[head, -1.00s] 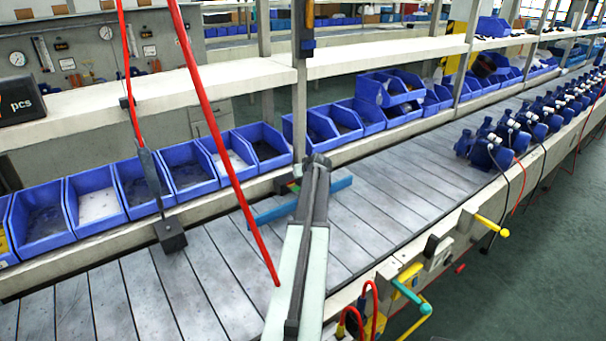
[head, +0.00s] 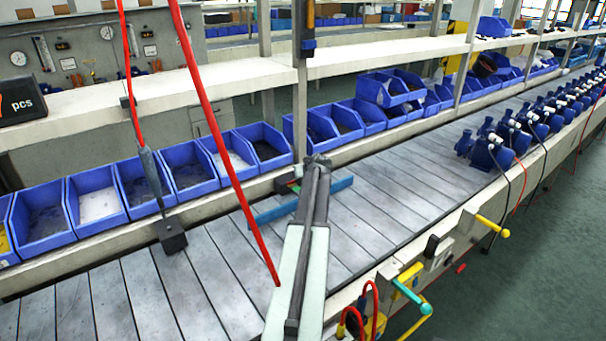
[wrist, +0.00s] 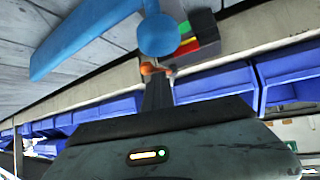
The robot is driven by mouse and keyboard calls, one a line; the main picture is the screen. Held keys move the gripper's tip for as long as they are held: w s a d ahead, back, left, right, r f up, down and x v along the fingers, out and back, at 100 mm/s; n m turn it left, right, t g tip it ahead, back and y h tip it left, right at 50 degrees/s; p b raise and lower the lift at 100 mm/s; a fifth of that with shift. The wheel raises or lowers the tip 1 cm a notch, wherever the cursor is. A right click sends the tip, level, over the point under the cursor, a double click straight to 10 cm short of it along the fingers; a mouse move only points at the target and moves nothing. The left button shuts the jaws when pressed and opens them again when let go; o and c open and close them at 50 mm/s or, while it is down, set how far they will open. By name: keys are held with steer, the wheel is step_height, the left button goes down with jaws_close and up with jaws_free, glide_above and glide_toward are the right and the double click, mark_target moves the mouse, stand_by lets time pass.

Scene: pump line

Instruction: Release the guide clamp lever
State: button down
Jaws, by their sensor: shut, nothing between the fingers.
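In the wrist view, the lever shows as a short blue arm ending in a round blue knob (wrist: 158,36). Beside it is a dark block with green and red marks (wrist: 203,38). A long blue bar (wrist: 85,35) runs off to the left. My gripper (wrist: 155,69) is shut and empty. Its orange tips appear just below the knob, and I cannot tell whether they touch it. In the head view, the blue bar (head: 276,212) and the marked block (head: 289,186) show at the conveyor's far edge. My arm hides the lever and gripper there.
A row of blue bins (head: 92,203) lines the far side of the conveyor (head: 215,280). A red hose (head: 215,130) and a hanging tool (head: 172,238) are left of my arm. Blue pumps (head: 490,153) stand at the right. Yellow (head: 492,226) and teal (head: 412,292) handles stick out at the near edge.

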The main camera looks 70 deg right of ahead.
steer(key=shift+s+a+f, duration=0.2)
steer(key=shift+s+a, duration=0.2)
steer(key=shift+a, duration=0.3)
steer(key=a+r+p, duration=0.6)
steer(key=a, duration=0.1)
steer(key=shift+w+a+r, duration=0.2)
steer(key=shift+w+a, duration=0.15)
